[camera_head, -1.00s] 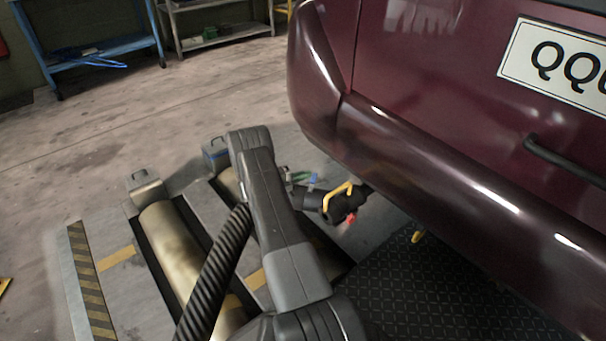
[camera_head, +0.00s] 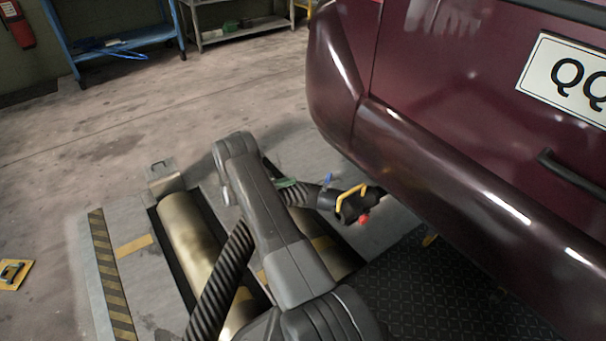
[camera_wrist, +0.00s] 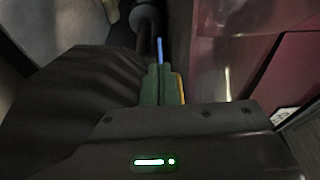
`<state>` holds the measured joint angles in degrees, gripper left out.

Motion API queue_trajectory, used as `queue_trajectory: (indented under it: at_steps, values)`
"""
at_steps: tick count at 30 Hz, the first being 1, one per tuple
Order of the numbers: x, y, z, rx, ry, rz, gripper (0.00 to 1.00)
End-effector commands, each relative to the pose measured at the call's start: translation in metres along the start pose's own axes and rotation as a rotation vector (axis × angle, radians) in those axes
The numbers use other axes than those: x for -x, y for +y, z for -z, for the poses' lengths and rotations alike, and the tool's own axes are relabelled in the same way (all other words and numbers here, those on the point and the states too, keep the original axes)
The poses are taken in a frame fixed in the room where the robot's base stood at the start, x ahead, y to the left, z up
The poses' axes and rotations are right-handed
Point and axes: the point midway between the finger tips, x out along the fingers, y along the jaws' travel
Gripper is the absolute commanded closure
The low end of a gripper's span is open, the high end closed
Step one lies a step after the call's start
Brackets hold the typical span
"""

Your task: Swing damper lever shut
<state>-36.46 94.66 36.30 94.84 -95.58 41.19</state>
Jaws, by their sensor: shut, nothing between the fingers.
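A small blue lever (camera_head: 328,179) sticks up from the dark exhaust hose end, just left of the nozzle (camera_head: 352,206) with a yellow handle and a red part, beneath the car's bumper. I take this blue piece to be the damper lever. My gripper (camera_head: 286,183), with green fingers, is mostly hidden behind my arm and sits left of the lever. In the wrist view, the shut green fingers (camera_wrist: 161,85) point toward the thin upright blue lever (camera_wrist: 159,51). I cannot tell whether they touch it. Nothing is held.
The maroon car (camera_head: 440,160) stands close on the right, its bumper above the nozzle. A ribbed hose lies beside my gripper in the wrist view (camera_wrist: 75,90). A metal roller (camera_head: 195,240) is at left. Open floor (camera_head: 110,140) lies beyond, with a blue bench (camera_head: 115,42) behind.

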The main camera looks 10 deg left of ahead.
Motion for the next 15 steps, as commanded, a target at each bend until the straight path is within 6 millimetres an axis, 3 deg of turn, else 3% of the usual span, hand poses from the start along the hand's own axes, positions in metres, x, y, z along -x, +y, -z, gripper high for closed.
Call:
queue_trajectory:
  at_steps: [6,15]
  values:
    - [0.018,0.0,0.0,0.001,-0.001,0.0,1.0]
    - [0.02,0.001,0.0,0.0,-0.001,0.0,1.0]
